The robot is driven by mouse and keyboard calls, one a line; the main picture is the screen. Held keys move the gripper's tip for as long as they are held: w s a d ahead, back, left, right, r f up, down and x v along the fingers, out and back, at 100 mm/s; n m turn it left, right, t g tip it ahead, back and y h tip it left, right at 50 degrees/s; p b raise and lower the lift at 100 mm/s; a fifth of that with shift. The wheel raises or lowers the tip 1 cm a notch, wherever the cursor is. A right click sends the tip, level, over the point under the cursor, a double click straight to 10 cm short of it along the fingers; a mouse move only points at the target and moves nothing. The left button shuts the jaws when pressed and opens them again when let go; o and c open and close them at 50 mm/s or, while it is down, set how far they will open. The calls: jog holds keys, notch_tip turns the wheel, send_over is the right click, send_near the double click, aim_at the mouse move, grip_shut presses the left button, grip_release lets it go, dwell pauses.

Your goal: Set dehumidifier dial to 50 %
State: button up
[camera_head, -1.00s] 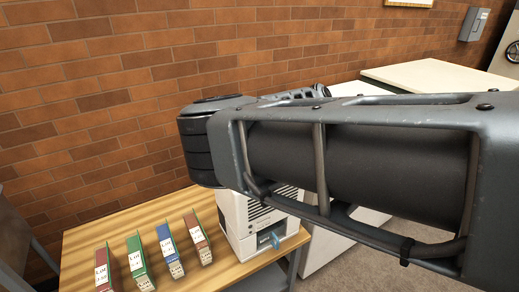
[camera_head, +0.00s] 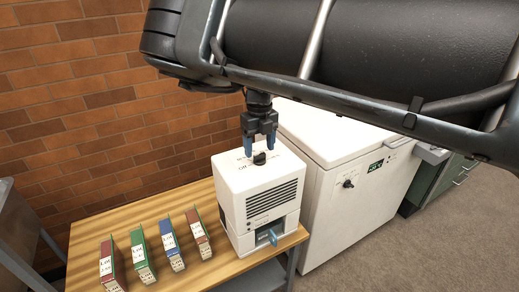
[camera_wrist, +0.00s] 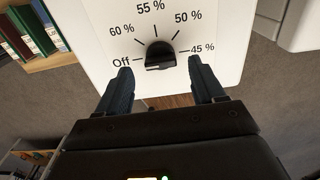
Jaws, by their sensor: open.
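The white dehumidifier (camera_head: 262,195) stands on the wooden table, with a black dial (camera_head: 259,159) on its top face. The wrist view shows the dial (camera_wrist: 160,54) close up, ringed by printed marks Off, 60 %, 55 %, 50 % and 45 %. A light line shows at the knob's lower left, on the Off side; its exact pointing is hard to tell. My gripper (camera_head: 260,148) points down just above the dial. In the wrist view my open gripper (camera_wrist: 160,68) has one finger on each side of the knob, apart from it, with nothing held.
Several labelled lot boxes (camera_head: 171,245) stand in a row on the wooden table (camera_head: 195,278) left of the dehumidifier. A white chest freezer (camera_head: 350,205) with its own small knob stands close on the right. A brick wall (camera_head: 70,120) is behind.

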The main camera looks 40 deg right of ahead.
aim_at(260, 158)
jog(key=shift+f, duration=1.15)
jog(key=c, duration=1.1)
